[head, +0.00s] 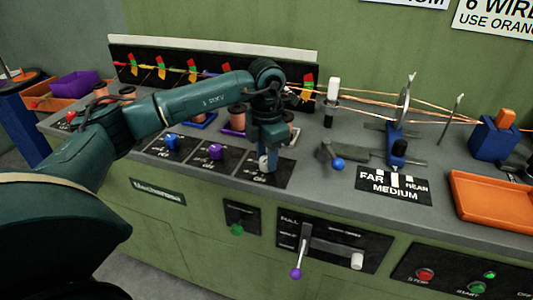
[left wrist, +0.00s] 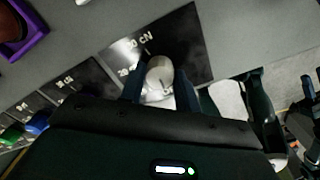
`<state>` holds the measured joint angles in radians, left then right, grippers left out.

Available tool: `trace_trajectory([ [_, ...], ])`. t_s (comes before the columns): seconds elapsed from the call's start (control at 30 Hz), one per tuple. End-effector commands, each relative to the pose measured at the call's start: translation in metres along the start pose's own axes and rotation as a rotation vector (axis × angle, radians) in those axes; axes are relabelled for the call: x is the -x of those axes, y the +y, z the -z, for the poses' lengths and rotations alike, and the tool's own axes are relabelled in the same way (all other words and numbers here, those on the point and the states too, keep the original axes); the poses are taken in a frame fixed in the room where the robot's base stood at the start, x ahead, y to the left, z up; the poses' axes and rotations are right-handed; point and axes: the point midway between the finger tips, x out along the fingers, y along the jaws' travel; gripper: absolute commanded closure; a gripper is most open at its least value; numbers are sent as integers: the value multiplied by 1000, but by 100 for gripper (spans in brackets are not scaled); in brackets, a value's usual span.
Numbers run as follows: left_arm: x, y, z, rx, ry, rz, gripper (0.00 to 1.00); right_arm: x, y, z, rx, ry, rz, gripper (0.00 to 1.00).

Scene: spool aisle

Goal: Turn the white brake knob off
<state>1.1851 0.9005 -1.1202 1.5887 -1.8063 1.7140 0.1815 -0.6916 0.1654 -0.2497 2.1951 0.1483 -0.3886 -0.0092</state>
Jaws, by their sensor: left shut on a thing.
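My left gripper (head: 267,168) points down over this plate. Its two blue fingers are on either side of the knob and shut on it, as the left wrist view (left wrist: 163,85) shows. The fingers hide part of the knob and plate, so its exact setting cannot be read. My right gripper is not in view.
A blue knob (head: 171,142) and a purple knob (head: 215,152) stand on plates to the left. Right are a blue-ended lever (head: 337,163), an orange tray (head: 495,198) and stretched copper wires. A purple-ended lever (head: 296,272) juts from the front panel.

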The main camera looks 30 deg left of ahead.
Motion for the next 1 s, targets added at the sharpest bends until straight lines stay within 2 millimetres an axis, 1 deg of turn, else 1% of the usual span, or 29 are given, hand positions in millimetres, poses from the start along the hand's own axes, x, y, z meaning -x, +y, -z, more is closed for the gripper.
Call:
trace_trajectory([
  [0.13,1,0,0,57,0,-1,91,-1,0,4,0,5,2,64],
  [0.3,1,0,0,90,-1,-1,91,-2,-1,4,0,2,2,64],
  [0.77,1,1,0,101,-3,-1,91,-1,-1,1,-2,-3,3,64],
  [0.8,1,1,0,101,-3,-1,65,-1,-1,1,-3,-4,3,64],
  [1.0,1,0,0,100,-2,-1,48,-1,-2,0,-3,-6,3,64],
])
